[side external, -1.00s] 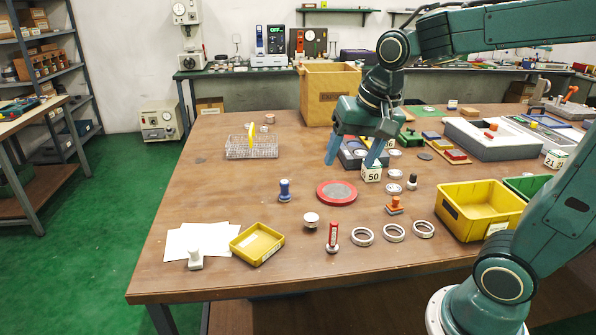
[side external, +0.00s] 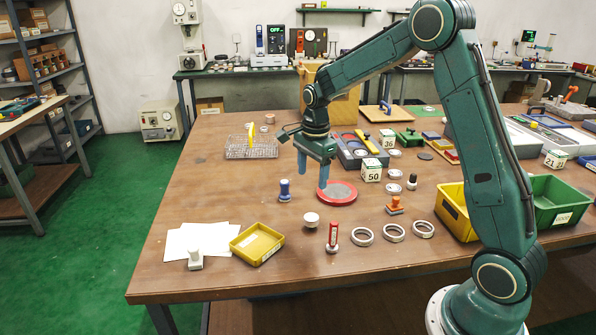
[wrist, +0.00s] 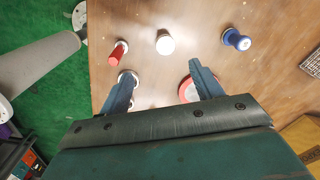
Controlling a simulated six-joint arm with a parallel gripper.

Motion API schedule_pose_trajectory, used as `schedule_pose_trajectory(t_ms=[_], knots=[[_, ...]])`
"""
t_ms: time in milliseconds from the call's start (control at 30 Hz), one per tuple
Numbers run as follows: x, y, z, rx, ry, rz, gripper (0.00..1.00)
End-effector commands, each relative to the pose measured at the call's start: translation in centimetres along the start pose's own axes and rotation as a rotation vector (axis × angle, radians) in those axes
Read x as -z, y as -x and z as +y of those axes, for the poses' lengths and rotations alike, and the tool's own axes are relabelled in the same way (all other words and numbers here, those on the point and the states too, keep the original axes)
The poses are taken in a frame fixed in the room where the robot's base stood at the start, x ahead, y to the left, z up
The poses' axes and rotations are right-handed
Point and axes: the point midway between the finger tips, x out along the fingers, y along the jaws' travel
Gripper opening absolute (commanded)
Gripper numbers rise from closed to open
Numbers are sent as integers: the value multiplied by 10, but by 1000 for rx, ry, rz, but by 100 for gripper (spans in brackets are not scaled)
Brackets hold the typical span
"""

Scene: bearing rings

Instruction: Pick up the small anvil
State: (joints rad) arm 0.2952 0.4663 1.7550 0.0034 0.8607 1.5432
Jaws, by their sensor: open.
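A small round piece with a pale top (side external: 311,219) stands on the brown table; it looks like the small anvil, though its shape is too small to be sure. In the wrist view this pale round piece (wrist: 165,45) lies just beyond the fingertips, roughly between their lines. My gripper (side external: 313,188) is open and empty, pointing down above the table, behind and above the piece. Its two blue fingers also show in the wrist view (wrist: 166,68), apart, with nothing between them.
A red-handled tool (side external: 332,237), a blue-handled piece (side external: 284,190) and a red disc (side external: 337,193) stand close around the pale piece. Bearing rings (side external: 363,236) lie to the right. A yellow tray (side external: 257,244) and white-handled piece (side external: 195,260) are to the left.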

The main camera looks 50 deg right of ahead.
Motion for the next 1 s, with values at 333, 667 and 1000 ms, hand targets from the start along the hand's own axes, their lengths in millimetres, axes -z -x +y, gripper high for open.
schedule_pose_trajectory(t_ms=[333, 667, 1000], knots=[[14, -38, -17, -41, -179, 3, 65], [14, -46, -16, -43, -181, 3, 65], [14, -92, -14, -46, -180, 3, 65]])
